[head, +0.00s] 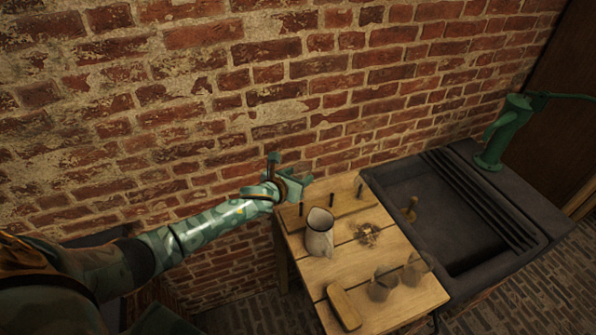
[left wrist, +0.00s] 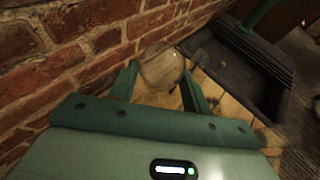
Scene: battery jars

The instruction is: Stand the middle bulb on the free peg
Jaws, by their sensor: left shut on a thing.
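My left gripper (head: 297,182) is raised over the back left corner of the wooden table (head: 390,260), close to the brick wall. In the left wrist view its fingers (left wrist: 160,88) are shut on a pale, see-through round bulb (left wrist: 161,66). In the head view that bulb is hard to make out. Dark upright pegs stand along the table's back: a left one (head: 301,208), a middle one (head: 332,199) and a right one (head: 360,191). The held bulb appears apart from them. Two glass bulbs, one (head: 380,286) and another (head: 413,270), stand at the table's front right. My right gripper is out of view.
A white jug (head: 319,236) stands in front of the pegs. A brown nest-like bundle (head: 367,234) lies right of it. A wooden block (head: 344,308) lies at the front. A dark sink (head: 450,235) with a green pump (head: 500,135) adjoins on the right.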

